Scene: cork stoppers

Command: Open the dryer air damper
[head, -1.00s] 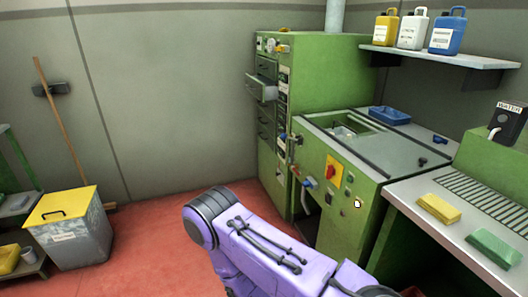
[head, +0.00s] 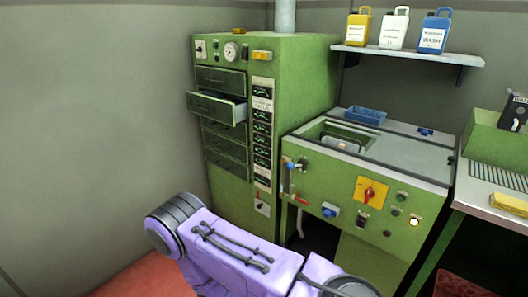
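The tall green cabinet (head: 300,105), which appears to be the dryer, stands in the corner with a pipe (head: 285,15) rising from its top. Its front has a column of drawers, and one upper drawer (head: 217,107) is pulled out. Low on the right of the front is a white plate with a small red-tipped lever (head: 262,204). I cannot tell for certain which part is the damper. Neither gripper is in view.
A green machine (head: 340,190) with a red-and-yellow rotary switch (head: 371,190) and a blue-knobbed valve (head: 290,167) stands right of the cabinet. A shelf (head: 405,54) holds jugs. My purple arm crosses the lower foreground. Some red floor (head: 140,278) shows at lower left.

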